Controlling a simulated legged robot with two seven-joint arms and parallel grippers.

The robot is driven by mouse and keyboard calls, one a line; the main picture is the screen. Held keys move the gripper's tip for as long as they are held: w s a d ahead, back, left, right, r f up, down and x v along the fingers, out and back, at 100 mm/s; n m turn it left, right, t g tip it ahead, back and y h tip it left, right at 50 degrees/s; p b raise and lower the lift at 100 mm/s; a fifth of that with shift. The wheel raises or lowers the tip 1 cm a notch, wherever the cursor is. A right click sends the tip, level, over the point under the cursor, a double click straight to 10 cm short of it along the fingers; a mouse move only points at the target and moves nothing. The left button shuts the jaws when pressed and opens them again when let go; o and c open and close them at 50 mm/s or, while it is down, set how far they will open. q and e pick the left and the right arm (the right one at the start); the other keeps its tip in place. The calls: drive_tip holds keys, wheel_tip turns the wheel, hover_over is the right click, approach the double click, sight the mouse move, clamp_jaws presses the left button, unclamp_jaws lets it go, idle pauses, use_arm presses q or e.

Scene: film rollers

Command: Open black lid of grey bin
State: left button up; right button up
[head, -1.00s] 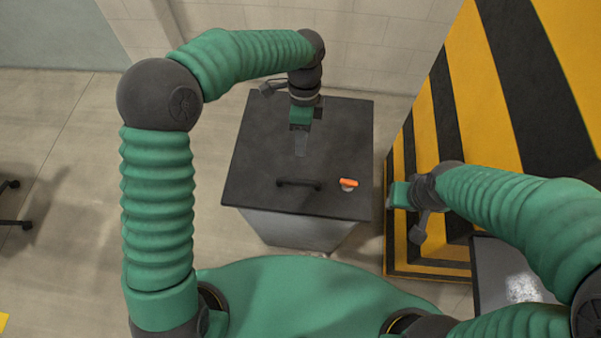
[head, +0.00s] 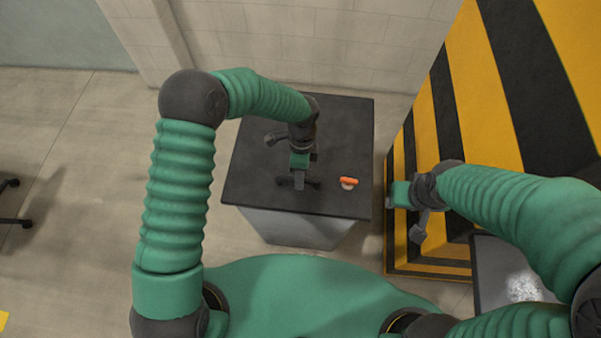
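The grey bin (head: 295,230) stands on the floor ahead of me, with its black lid (head: 258,150) lying flat and closed on top. A dark bar handle (head: 313,184) is near the lid's front edge. My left gripper (head: 299,183) points down over the handle and covers its middle part. I cannot tell whether the fingers touch the handle or how far apart they are. My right gripper (head: 392,195) is to the right of the bin, beside the striped block, away from the lid. Its fingers are too small to judge.
An orange item with a pale base (head: 348,183) is on the lid, right of the handle. A yellow and black striped block (head: 490,110) stands close on the right. A grey surface (head: 500,275) is at lower right.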

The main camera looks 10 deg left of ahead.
use_arm(q)
clamp_jaws()
drive_tip(key=shift+r, duration=0.1)
idle(1.2)
